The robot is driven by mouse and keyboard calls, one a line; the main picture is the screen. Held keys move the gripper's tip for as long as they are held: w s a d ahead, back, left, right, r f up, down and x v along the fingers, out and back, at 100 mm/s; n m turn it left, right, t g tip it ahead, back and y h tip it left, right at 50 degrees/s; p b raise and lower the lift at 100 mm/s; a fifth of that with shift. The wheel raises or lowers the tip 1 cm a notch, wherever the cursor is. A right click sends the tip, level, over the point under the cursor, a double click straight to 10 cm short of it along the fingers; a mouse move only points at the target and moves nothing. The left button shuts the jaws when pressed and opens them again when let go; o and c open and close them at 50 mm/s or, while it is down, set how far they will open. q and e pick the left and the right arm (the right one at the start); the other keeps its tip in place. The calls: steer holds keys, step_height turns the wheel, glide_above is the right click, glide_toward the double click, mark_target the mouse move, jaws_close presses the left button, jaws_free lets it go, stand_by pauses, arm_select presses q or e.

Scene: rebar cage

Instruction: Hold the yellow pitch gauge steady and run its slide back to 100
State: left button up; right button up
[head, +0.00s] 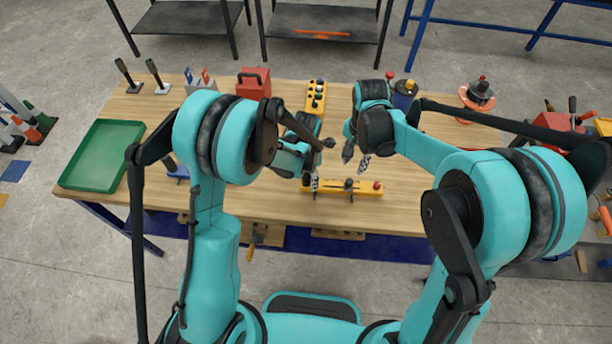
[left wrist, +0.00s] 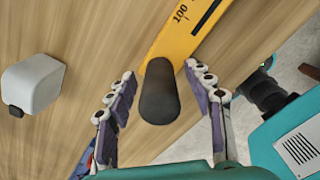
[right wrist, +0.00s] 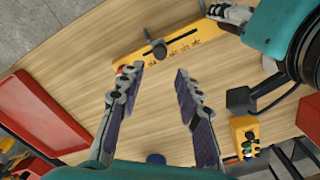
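The yellow pitch gauge (head: 362,190) lies along the front of the wooden bench. Its dark slide (head: 348,184) sits near the middle of the bar, and a red knob (head: 377,185) is at its right end. My left gripper (head: 311,184) is at the gauge's left end. In the left wrist view its open fingers stand either side of the gauge's black handle (left wrist: 158,95), with gaps; the 100 mark shows just beyond. My right gripper (head: 355,163) is open and empty above the bench, behind the gauge. In the right wrist view the slide (right wrist: 158,47) lies beyond its fingertips.
A yellow button box (head: 316,96) and a red box (head: 253,84) stand at the back of the bench. A green tray (head: 103,155) is at the far left. A red tray (right wrist: 40,112) shows in the right wrist view. Bare wood surrounds the gauge.

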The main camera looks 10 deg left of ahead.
arm_select(q)
jaws_close()
arm_select(e)
jaws_close()
steer(key=s+d+m+y, duration=0.2)
steer(key=d+m+y, duration=0.2)
steer(key=d+m, duration=0.7)
steer(key=m+t, duration=0.1)
steer(key=m, duration=0.1)
glide_toward(359, 191)
steer(key=f, duration=0.3)
steer(key=shift+d+f, duration=0.25)
steer(key=shift+f, duration=0.05)
steer(key=shift+w+a, duration=0.2)
steer(key=shift+a, duration=0.8)
steer(key=shift+w+a, duration=0.25)
steer(key=shift+a, duration=0.75)
